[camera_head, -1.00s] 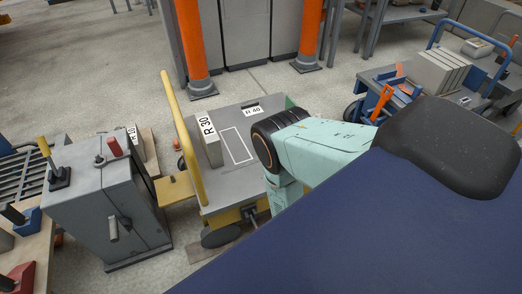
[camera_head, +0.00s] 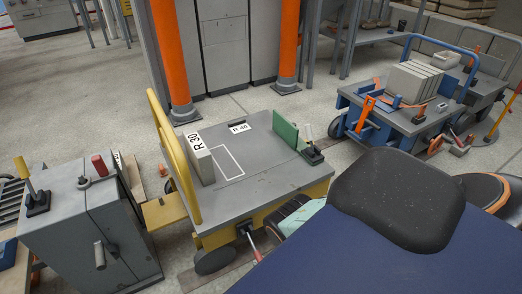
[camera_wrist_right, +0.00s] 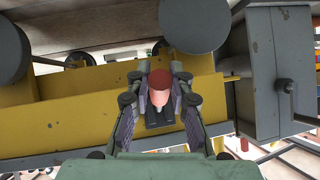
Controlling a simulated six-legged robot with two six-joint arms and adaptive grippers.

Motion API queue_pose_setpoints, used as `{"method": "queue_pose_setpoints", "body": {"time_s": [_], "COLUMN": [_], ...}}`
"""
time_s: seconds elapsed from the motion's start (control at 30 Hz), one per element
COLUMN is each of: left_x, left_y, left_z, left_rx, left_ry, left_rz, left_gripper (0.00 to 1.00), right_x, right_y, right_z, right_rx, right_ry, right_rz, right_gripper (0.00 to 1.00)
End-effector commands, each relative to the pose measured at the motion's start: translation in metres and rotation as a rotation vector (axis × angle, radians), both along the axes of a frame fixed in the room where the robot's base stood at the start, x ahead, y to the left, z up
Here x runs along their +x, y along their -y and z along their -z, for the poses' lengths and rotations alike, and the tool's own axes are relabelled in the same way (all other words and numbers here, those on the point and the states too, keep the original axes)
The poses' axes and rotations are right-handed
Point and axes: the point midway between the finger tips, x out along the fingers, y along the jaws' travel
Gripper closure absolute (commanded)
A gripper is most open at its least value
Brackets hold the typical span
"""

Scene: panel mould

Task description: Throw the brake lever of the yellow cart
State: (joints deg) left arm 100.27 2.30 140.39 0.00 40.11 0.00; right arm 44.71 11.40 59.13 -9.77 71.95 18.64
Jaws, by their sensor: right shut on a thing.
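The yellow cart (camera_head: 262,172) stands in the middle of the head view, with a grey deck and a yellow push bar. Its brake lever (camera_head: 253,246), with a red grip, sticks out below the deck's near edge. In the right wrist view the lever's red knob (camera_wrist_right: 158,76) sits between the fingers of my right gripper (camera_wrist_right: 160,92), which is shut on it. The yellow cart frame (camera_wrist_right: 90,105) and dark wheels are close behind it. In the head view my right gripper is hidden; only part of its arm shows. My left gripper is in neither view.
A grey block (camera_head: 199,158) marked R 30 and a green plate (camera_head: 285,130) stand on the deck. A grey cabinet (camera_head: 85,235) with levers is close on the left. A blue cart (camera_head: 410,115) is at the right. Orange posts (camera_head: 172,50) stand behind.

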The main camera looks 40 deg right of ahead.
Motion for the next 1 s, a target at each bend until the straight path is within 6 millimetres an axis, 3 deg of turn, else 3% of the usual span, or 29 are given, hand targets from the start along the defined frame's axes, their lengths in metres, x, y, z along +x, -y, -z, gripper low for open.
{"method": "queue_pose_setpoints", "body": {"time_s": [0.9, 0.93, 1.0], "left_x": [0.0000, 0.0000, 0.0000], "left_y": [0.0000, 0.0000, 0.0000], "left_z": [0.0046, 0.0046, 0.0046], "left_rx": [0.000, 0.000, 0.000], "left_ry": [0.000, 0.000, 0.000], "left_rz": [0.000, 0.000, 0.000], "left_gripper": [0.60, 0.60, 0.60], "right_x": [0.0068, 0.0069, 0.0068], "right_y": [0.0015, 0.0013, 0.0010], "right_z": [0.0093, 0.0092, 0.0093], "right_rx": [-0.020, -0.020, -0.020], "right_ry": [0.092, 0.092, 0.092], "right_rz": [-0.002, -0.002, -0.002], "right_gripper": [1.00, 0.78, 0.72]}}
